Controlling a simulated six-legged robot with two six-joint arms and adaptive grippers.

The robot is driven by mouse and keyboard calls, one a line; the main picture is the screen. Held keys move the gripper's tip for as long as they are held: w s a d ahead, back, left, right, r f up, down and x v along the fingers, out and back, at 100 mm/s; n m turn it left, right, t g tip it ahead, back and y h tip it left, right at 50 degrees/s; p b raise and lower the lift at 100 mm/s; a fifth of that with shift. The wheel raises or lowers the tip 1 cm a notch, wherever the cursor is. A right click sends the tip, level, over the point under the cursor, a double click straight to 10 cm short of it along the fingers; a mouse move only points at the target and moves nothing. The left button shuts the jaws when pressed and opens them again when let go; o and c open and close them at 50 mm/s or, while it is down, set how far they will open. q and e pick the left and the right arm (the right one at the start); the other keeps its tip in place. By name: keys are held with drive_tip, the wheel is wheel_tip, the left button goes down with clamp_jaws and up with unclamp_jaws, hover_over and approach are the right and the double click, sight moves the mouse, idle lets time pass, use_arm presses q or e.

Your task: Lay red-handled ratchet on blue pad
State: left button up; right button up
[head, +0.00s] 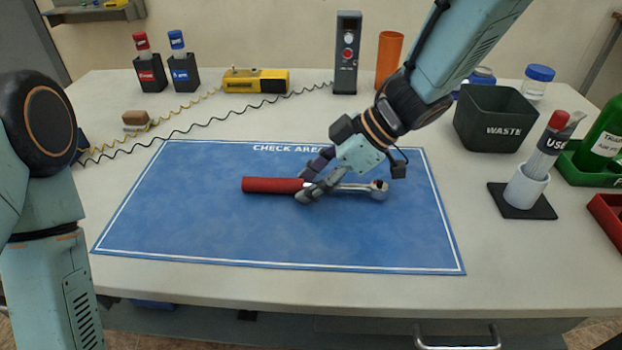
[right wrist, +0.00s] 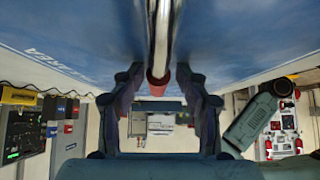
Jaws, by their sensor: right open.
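The red-handled ratchet (head: 272,186) appears to lie flat on the blue pad (head: 200,225), its red handle to the left and its metal head to the right. My right gripper (head: 309,180) is open, low over the pad, with one finger on each side of the ratchet near where handle meets shaft. In the right wrist view, the ratchet's shaft and red handle (right wrist: 158,84) show between the two spread fingers (right wrist: 157,77), with visible gaps. The front finger hides part of the shaft in the head view. My left arm is at the left edge; its gripper is out of view.
A black waste bin (head: 497,118) and a white holder (head: 525,187) with a red-capped item stand to the right. A yellow device (head: 256,81), a grey box (head: 346,55) and an orange cylinder (head: 389,58) stand behind. Cables cross the table behind the pad. The pad's front is clear.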

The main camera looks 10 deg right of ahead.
drive_tip(key=shift+s, duration=0.1)
drive_tip(key=shift+d+r, duration=0.15)
drive_tip(key=shift+r, duration=0.2)
drive_tip(key=p+v, duration=0.5)
drive_tip(key=v, duration=0.6)
drive_tip(key=shift+r+p, duration=0.2)
drive_tip(key=shift+p, duration=0.1)
drive_tip(key=shift+s+d+r, duration=0.1)
drive_tip(key=shift+d+r, duration=0.05)
drive_tip(key=shift+d, duration=0.1)
